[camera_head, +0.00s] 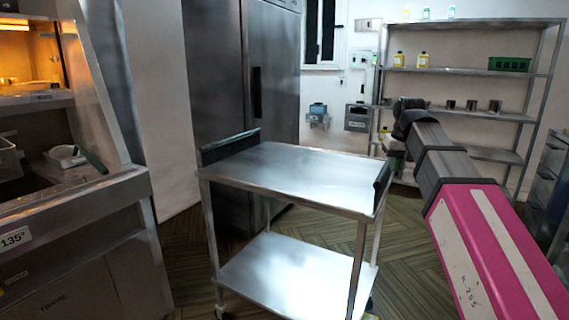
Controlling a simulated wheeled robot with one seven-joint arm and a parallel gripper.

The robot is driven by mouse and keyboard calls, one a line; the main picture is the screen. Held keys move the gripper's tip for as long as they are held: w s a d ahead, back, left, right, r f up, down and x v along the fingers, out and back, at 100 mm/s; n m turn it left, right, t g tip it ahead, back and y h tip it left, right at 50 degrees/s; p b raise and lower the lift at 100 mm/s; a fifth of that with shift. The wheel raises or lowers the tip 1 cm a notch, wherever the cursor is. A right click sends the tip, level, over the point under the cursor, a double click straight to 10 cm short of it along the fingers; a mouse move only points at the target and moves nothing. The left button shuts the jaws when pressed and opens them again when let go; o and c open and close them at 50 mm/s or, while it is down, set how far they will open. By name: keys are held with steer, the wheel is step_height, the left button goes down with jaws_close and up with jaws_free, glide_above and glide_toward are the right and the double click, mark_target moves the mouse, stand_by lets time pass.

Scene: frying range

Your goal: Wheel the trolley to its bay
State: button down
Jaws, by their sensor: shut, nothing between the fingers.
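The trolley (300,168) stands in the middle of the view on the wooden floor. It is a two-shelf steel cart with a bare top and a bare lower shelf (290,275). A dark upright end piece (230,146) stands at its left end and another (382,186) at its right end. A caster shows under its near left leg. My arm comes in from the lower right, its magenta part nearest, and ends in a dark joint right of and beyond the trolley's right end. I cannot make out my gripper's fingers. No marked bay can be made out.
A frying counter (75,225) with a 135° label stands close on the left. A tall steel fridge (245,85) is behind the trolley. Floor (410,260) shows clear right of the trolley.

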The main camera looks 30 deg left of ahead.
steer(key=shift+f, duration=0.1)
step_height(320, 180, down, 6)
stand_by(1.0)
steer(key=a, duration=2.4)
steer(key=a, duration=2.4)
